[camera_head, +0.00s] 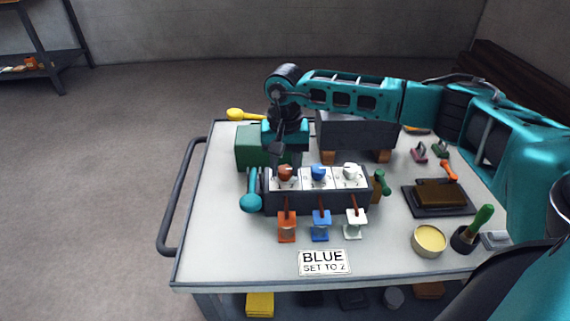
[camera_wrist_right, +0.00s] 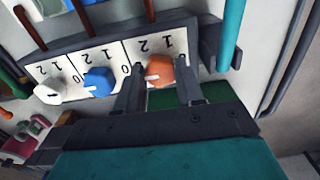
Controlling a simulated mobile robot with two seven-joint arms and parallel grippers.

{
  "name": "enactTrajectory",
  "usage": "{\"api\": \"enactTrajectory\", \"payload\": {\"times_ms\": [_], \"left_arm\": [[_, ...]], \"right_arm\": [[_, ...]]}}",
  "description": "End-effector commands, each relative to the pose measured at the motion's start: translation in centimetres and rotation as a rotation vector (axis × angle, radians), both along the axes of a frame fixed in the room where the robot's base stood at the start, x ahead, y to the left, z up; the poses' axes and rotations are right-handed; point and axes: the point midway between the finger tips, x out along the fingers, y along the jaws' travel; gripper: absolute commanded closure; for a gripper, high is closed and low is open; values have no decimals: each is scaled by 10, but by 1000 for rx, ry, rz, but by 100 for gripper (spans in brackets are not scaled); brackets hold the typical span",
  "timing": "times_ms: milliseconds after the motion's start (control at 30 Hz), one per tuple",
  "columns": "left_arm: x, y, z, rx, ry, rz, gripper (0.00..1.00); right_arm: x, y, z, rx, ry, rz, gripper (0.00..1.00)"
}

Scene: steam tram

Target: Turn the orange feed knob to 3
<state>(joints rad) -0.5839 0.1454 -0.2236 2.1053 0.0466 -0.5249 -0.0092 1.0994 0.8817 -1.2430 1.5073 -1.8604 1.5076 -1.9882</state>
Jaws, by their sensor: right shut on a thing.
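The orange feed knob (camera_head: 286,172) is at the left end of a row of three knobs on a dark box with white dial plates (camera_head: 335,182). In the right wrist view the orange knob (camera_wrist_right: 160,72) sits between the two fingers of my right gripper (camera_wrist_right: 156,80), which is shut on it. Its pale mark faces left there, roughly toward the 0; the 1 and 2 show above it, and a 3 cannot be made out. In the head view my right gripper (camera_head: 284,158) comes down behind the knob. My left gripper is not in view.
A blue knob (camera_head: 318,173) and a white knob (camera_head: 351,171) stand beside it. Levers with orange, blue and white tags hang in front. A teal-ended lever (camera_head: 251,202) is close on the left. A sign (camera_head: 324,262) reads "BLUE SET TO 2". The table's left front is clear.

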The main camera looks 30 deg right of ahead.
Motion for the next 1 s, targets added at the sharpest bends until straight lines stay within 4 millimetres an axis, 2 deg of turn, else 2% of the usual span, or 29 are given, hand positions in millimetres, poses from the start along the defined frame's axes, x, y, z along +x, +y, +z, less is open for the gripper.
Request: {"api": "enactTrajectory", "payload": {"times_ms": [567, 600, 833, 1000], "left_arm": [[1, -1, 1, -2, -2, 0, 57], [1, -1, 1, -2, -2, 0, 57], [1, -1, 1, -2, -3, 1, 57], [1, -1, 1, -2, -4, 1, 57]], "right_arm": [[0, 0, 1, 0, -2, 35, 93], [0, 0, 1, 0, -2, 35, 61], [0, 0, 0, -1, -1, 33, 39], [0, 0, 0, -1, -1, 33, 37]]}}
